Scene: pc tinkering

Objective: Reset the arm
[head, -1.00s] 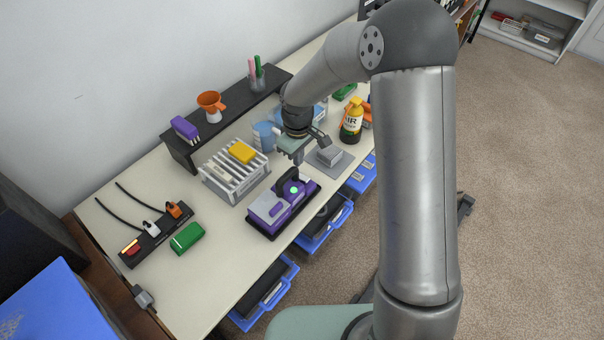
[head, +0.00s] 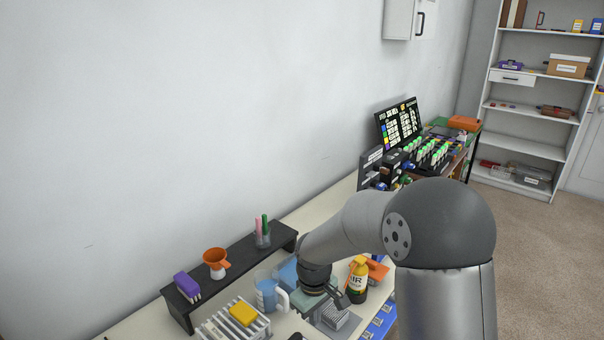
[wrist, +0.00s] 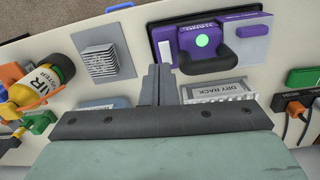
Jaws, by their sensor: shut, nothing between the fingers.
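My gripper (wrist: 158,84) shows in the wrist view with its two fingers together and nothing between them. It hangs above the workbench (wrist: 140,75), between a ribbed grey block (wrist: 99,58) on a grey pad and a purple device (wrist: 195,47) with a green round button and black handle. In the head view my arm reaches down over the bench. The gripper's fingertips are hard to make out there, close to the grey block (head: 336,318).
A drying rack (head: 235,322) with a yellow block (head: 243,315), a blue jug (head: 267,292) and a spray bottle (head: 357,280) stand near my arm. A black shelf (head: 230,275) holds a purple item, an orange funnel and a pen cup. A monitor (head: 400,122) stands farther back.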

